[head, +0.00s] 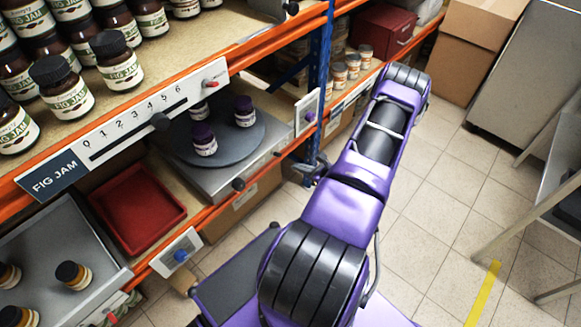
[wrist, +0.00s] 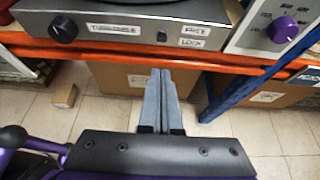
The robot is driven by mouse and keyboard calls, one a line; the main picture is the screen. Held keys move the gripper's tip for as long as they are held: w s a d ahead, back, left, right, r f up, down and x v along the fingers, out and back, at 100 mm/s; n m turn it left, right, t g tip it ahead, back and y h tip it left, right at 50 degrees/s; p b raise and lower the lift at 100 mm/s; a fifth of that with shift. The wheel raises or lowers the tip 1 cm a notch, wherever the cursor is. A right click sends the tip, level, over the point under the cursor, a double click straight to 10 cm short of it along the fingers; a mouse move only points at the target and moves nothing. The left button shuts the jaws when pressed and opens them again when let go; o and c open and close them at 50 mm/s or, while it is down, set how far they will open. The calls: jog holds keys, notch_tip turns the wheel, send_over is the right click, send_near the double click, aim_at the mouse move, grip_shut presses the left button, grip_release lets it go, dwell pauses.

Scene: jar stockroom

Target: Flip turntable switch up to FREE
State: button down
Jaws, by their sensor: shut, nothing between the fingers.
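The turntable is a grey box with a round grey disc (head: 232,140) on the lower shelf, with a few purple-lidded jars on the disc. Its front panel fills the top of the wrist view, with a black knob (wrist: 62,28) at left and a "TURNTABLE" label. A small dark switch (wrist: 161,35) sits left of the FREE label (wrist: 195,30) and the LOCK label (wrist: 191,43); it is too small to tell which way it points. My gripper (wrist: 161,72) is shut and empty. Its fingertips show below the switch and the shelf edge, apart from the switch.
An orange shelf beam (wrist: 120,53) runs below the panel, and a blue upright (wrist: 238,88) stands to the right. A white panel with a purple knob (wrist: 283,29) is right of the turntable. A red tray (head: 138,205) lies left of it.

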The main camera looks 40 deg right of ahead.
jog(key=shift+s+r, duration=1.05)
jog(key=shift+s, duration=0.05)
